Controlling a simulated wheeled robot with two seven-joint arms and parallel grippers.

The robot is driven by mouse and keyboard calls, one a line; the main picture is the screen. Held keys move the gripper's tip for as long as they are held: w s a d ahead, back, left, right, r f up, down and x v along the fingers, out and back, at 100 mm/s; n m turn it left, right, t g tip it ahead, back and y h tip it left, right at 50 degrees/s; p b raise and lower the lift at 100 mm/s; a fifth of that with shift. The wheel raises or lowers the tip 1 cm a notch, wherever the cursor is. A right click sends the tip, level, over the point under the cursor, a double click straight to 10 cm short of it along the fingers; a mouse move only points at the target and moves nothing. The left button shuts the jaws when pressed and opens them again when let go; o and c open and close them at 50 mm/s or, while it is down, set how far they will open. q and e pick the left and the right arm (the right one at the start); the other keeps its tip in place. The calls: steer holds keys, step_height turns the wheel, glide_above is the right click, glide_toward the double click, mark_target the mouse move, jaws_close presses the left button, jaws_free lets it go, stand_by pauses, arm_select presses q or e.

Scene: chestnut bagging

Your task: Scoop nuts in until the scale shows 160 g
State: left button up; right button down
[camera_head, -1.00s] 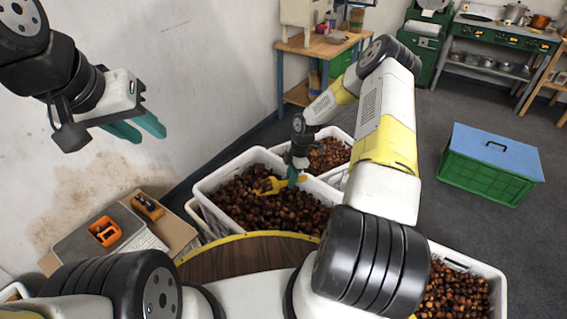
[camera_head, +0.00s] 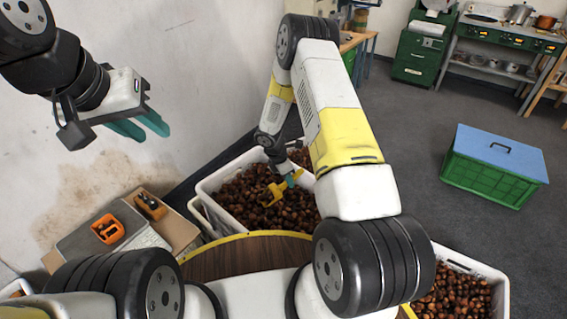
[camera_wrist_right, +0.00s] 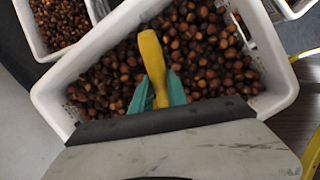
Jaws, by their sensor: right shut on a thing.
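The yellow scoop (camera_head: 273,194) is in my right gripper (camera_head: 291,178), low over the nuts in the white crate (camera_head: 209,186). In the right wrist view, the teal fingers of my right gripper (camera_wrist_right: 158,92) are shut on the scoop (camera_wrist_right: 150,52), with brown nuts (camera_wrist_right: 205,50) beneath. I cannot tell how many nuts the scoop holds. My left gripper (camera_head: 141,127) is open and empty, raised near the wall at the left. No scale reading can be made out.
Another nut crate (camera_head: 497,280) stands at lower right. A green crate with a blue lid (camera_head: 497,154) stands on open floor at the right.

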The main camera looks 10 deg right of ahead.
mark_target(295, 175)
steer(key=s+a+r+t+h, duration=0.2)
steer(key=a+r+h, duration=0.3)
steer(key=a+h, duration=0.2)
stand_by(0.3)
stand_by(0.5)
steer(key=shift+w+d, duration=0.1)
steer(key=shift+d, duration=0.05)
steer(key=d+y, duration=0.1)
steer(key=d+f+g+y, duration=0.1)
steer(key=d+y, duration=0.1)
steer(key=w+d+f+y, duration=0.1)
steer(key=d, duration=0.1)
steer(key=shift+w+f, duration=0.1)
steer(key=shift+f, duration=0.1)
steer(key=d+f+y, duration=0.1)
steer(key=d+f+g+y, duration=0.1)
steer(key=f+y, duration=0.1)
steer(key=w+d+f+y, duration=0.1)
steer(key=f+y, duration=0.1)
steer(key=shift+d+g, duration=0.3)
steer(key=shift+d, duration=0.1)
steer(key=shift+w+d+r+g+y, duration=0.1)
steer(key=shift+d+r+g+y, duration=0.1)
steer(key=shift+r+y, duration=0.65)
steer(key=shift+w+d+r+g+y, duration=0.1)
steer(key=shift+d+r+g+y, duration=0.1)
steer(key=shift+r+y, duration=0.65)
